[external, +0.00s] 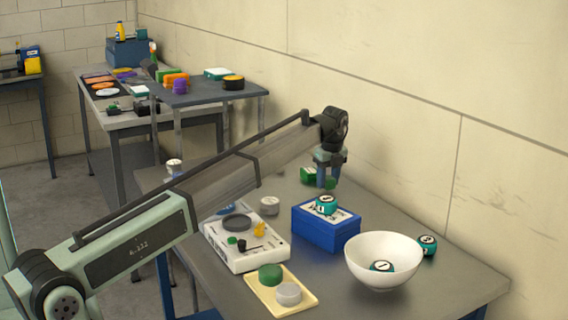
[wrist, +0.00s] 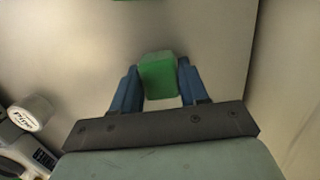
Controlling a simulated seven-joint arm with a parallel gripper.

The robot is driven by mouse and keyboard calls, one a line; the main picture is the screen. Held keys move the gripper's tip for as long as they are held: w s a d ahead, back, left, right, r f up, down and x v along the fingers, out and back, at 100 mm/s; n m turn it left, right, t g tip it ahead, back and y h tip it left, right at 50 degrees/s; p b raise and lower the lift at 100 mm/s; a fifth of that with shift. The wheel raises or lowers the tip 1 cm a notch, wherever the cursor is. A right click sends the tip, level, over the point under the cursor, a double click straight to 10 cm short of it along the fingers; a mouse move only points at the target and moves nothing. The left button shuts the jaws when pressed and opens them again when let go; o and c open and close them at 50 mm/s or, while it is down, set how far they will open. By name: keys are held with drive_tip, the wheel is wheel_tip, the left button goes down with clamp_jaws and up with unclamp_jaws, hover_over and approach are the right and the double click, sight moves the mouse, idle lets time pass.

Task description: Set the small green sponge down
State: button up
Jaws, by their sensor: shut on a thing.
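My gripper (external: 328,181) is over the back part of the grey table, near the wall, pointing down. In the wrist view its two blue fingers (wrist: 157,88) are closed on the small green sponge (wrist: 158,74), one on each side. The sponge is a plain green block, and bare table shows around it. In the external view the fingers and another green thing crowd that spot, so the sponge is hard to make out. I cannot tell whether its underside touches the table.
A green thing (external: 308,174) stands just beyond the gripper.

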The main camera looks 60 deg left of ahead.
sight(330, 179)
drive_tip(key=shift+f, duration=0.4)
drive_tip(key=o, duration=1)
drive_tip(key=shift+f, duration=0.15)
wheel_tip(330, 179, up, 12)
drive_tip(key=d, duration=0.1)
drive_tip(key=shift+d, duration=0.2)
